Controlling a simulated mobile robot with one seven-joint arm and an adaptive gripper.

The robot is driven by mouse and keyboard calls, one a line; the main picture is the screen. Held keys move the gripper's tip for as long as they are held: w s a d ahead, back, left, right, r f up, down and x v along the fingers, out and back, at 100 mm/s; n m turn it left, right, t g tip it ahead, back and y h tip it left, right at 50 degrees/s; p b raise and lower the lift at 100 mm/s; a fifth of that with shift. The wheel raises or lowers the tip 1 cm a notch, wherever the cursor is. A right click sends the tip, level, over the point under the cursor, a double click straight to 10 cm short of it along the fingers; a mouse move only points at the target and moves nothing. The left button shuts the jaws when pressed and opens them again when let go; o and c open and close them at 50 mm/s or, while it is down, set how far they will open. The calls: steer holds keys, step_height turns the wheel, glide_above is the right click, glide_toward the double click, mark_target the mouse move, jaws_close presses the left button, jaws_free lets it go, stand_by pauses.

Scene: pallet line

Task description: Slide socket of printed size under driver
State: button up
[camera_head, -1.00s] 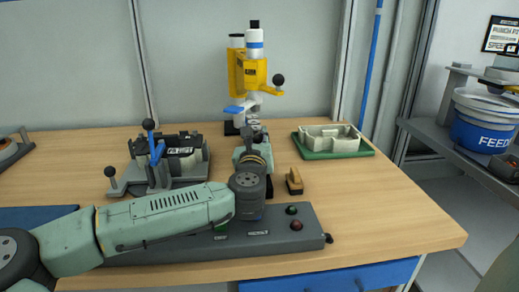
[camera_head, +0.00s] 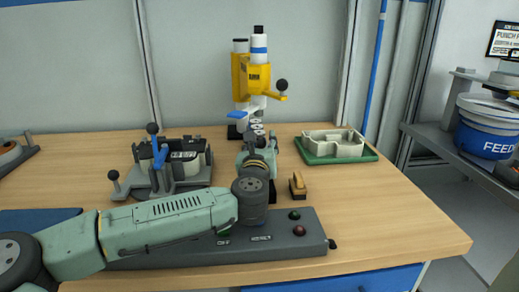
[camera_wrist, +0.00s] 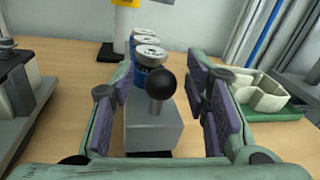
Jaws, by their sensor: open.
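A yellow press with a white column, the driver (camera_head: 255,75), stands at the back of the bench. In front of it is a row of sockets with round pale tops (camera_wrist: 148,52) and blue sides, running away from me; their markings are too small to read. A grey block with a black ball knob (camera_wrist: 160,84) sits at the near end of the row. My gripper (camera_wrist: 160,105) is open, its purple-padded fingers on either side of the block and knob, apart from them. In the head view my arm hides most of the block and my gripper is partly visible (camera_head: 256,150).
A grey fixture with a blue lever (camera_head: 170,165) stands left. A pale tray on a green base (camera_head: 335,145) is at right. A wooden-handled brush (camera_head: 297,186) lies right of my arm. A grey button panel (camera_head: 290,240) lies along the front.

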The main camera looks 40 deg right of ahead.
steer(key=v, duration=1.1)
steer(key=shift+s+a, duration=0.2)
